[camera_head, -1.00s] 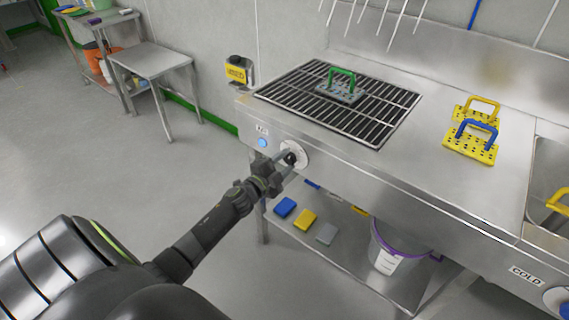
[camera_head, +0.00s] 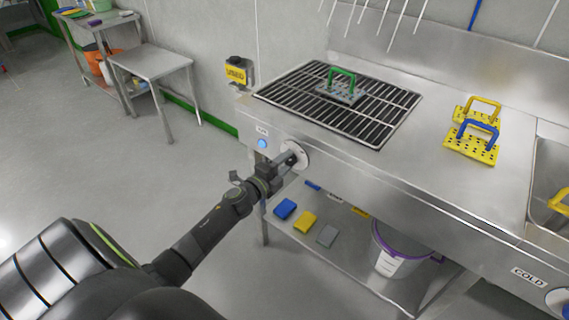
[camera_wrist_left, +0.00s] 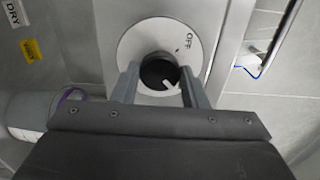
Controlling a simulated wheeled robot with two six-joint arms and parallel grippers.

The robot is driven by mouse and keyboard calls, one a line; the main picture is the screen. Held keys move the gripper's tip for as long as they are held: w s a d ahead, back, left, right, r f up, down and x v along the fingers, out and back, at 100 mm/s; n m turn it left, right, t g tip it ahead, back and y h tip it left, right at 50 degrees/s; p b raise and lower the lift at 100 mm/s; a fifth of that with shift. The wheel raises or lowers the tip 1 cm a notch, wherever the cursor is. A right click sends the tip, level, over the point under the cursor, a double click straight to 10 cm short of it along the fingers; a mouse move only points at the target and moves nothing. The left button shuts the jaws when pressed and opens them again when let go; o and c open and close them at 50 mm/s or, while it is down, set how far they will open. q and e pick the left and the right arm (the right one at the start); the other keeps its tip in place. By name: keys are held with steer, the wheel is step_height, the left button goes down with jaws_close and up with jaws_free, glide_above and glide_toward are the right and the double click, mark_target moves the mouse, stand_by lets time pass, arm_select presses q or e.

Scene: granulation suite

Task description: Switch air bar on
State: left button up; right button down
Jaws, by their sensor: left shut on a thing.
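The round white dial plate (camera_head: 295,155) is on the front face of the steel counter, below the black grate. In the left wrist view the plate (camera_wrist_left: 133,42) carries the word OFF and a dark knob (camera_wrist_left: 157,73) with a white pointer line. The pointer is turned away from the OFF word. My left gripper (camera_head: 286,161) is shut on the knob, one finger on each side of it. In the head view the gripper partly hides the knob. A pale blue button or lamp (camera_head: 262,143) is left of the plate. My right gripper is not in view.
The grate (camera_head: 375,112) bears a green-handled plate (camera_head: 341,92). Yellow perforated plates (camera_head: 470,148) lie to the right, by a sink. The shelf below holds a blue pad (camera_head: 285,208), a yellow pad (camera_head: 303,219) and a bucket (camera_head: 395,250). Open floor lies left.

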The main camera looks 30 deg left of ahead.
arm_select(q)
steer(key=shift+f, duration=0.1)
steer(key=o, duration=1)
steer(key=shift+c, duration=0.2)
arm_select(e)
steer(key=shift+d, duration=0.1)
arm_select(q)
steer(key=shift+s, duration=0.5)
arm_select(e)
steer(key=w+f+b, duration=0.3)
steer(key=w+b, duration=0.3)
steer(key=b, duration=0.2)
arm_select(q)
steer(key=s+a+b, duration=0.1)
steer(key=s+b, duration=0.2)
steer(key=s, duration=1.3)
steer(key=shift+s+a, duration=0.15)
steer(key=shift+s, duration=0.05)
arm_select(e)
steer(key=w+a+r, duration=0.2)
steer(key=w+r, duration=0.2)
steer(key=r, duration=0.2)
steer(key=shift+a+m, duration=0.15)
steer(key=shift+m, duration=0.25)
